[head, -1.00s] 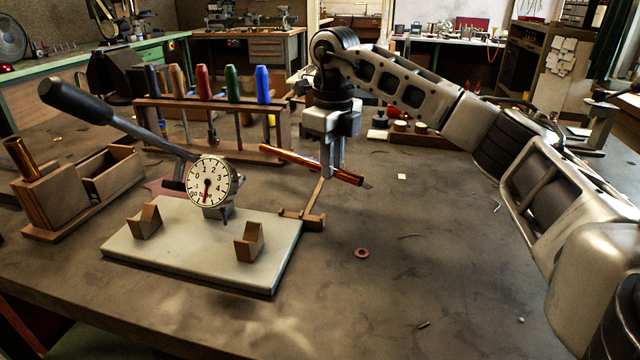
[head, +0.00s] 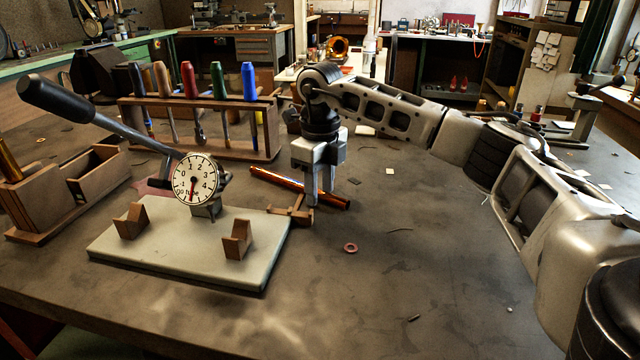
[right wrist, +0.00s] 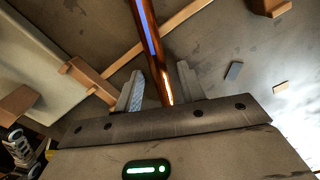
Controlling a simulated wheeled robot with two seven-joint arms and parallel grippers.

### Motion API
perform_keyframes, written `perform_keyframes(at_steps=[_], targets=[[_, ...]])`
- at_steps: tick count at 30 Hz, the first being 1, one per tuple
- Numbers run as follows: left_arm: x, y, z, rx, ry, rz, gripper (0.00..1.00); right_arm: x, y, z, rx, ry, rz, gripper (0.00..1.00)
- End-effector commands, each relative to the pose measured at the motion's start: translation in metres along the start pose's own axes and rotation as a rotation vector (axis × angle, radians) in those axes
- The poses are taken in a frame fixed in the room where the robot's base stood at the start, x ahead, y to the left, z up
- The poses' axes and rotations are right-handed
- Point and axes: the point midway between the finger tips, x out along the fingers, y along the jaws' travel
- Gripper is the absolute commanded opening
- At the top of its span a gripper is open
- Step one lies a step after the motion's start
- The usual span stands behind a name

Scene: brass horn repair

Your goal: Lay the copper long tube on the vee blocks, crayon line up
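The copper long tube (head: 275,180) lies low beside the wooden stop (head: 290,214), right of and behind the pale plate (head: 180,262). Two wooden vee blocks stand empty on the plate, one at left (head: 131,222) and one at right (head: 237,240). My right gripper (head: 319,200) points down with its fingers on either side of the tube. In the right wrist view the tube (right wrist: 145,30) passes between the parted fingers (right wrist: 160,75), with gaps beside it. A bluish streak runs along its upper side; I cannot tell whether it is the crayon line. My left gripper is not in view.
A dial gauge (head: 196,179) and a black-handled lever (head: 65,100) stand over the plate's back. A tool rack (head: 200,150) is behind, a wooden box (head: 70,195) at left. A red washer (head: 350,248) lies on the bench, which is mostly clear at right.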

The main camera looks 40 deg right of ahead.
Motion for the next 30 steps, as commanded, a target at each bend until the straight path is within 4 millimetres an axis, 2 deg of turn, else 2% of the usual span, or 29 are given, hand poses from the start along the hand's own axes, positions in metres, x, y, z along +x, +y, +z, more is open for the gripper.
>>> perform_keyframes(at_steps=[7, 11, 24, 30], targets=[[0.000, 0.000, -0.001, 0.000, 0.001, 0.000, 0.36, -0.002, 0.000, 0.000, -0.001, 0.000, 0.000, 0.39], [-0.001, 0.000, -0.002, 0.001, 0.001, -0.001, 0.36, -0.013, 0.000, 0.001, 0.000, -0.002, 0.000, 0.39], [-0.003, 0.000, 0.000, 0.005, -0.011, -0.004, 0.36, -0.101, 0.001, 0.001, -0.002, -0.002, 0.000, 0.39], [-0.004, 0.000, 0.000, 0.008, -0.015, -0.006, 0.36, -0.121, 0.000, 0.001, -0.001, -0.001, 0.000, 0.39]])
